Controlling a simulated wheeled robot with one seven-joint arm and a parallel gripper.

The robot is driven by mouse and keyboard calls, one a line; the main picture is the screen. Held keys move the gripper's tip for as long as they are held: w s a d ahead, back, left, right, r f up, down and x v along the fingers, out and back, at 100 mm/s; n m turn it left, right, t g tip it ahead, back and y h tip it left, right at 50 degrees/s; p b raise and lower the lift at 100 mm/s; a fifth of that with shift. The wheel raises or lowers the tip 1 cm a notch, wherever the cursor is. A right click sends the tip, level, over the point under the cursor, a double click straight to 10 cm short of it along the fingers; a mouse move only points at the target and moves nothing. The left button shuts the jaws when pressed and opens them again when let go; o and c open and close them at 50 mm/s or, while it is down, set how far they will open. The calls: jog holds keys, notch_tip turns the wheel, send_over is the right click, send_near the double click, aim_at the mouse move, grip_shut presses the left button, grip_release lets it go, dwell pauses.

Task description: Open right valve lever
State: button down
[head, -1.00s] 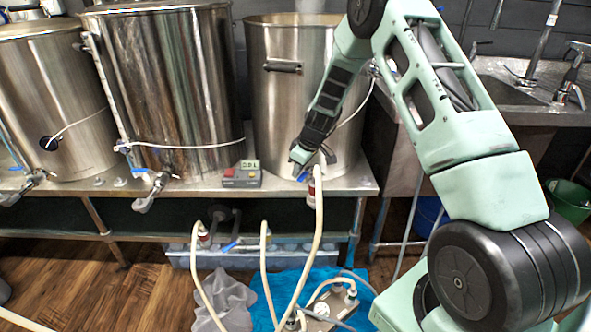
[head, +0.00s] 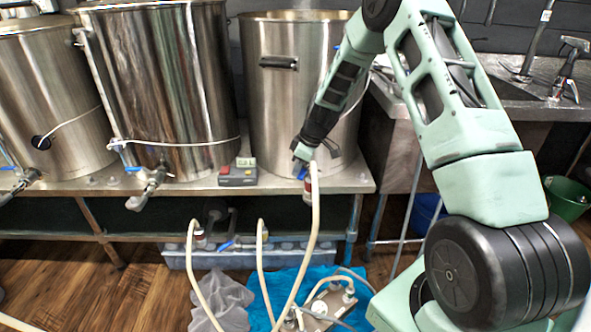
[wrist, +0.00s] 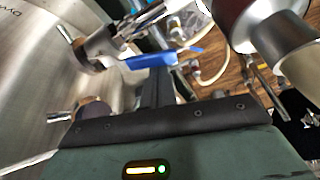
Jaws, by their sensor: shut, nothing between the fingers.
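The right pot (head: 290,95) is a steel kettle with a valve low on its front. That valve's blue lever (head: 302,173) shows just below my gripper (head: 300,157) in the head view. In the wrist view the blue lever (wrist: 165,58) lies across the picture, right at the tips of my gripper (wrist: 158,80). The dark fingers are shut together and hold nothing. They seem to touch or nearly touch the lever; I cannot tell which. The steel valve body (wrist: 95,48) is left of the lever in the wrist view. My arm hides part of the pot.
A pale hose (head: 316,225) hangs from a red-and-white fitting (head: 308,186) below the lever. A control box (head: 238,173) stands on the steel bench to the left. The middle pot (head: 165,80) has its own valve (head: 150,185). A sink (head: 515,90) is at the right.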

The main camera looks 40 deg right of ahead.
jog(key=shift+s+d+n+g+y, duration=0.3)
jog(key=shift+s+n, duration=0.2)
jog(key=shift+n, duration=0.4)
jog(key=shift+s+d+n+g+y, duration=0.15)
jog(key=shift+s+d+n, duration=0.3)
jog(key=shift+n, duration=0.45)
notch_tip(320, 180, up, 10)
jog(key=f+p, duration=0.1)
jog(key=p, duration=0.1)
send_over(302, 175)
jog(key=shift+d+r, duration=0.1)
jog(key=shift+r, duration=0.15)
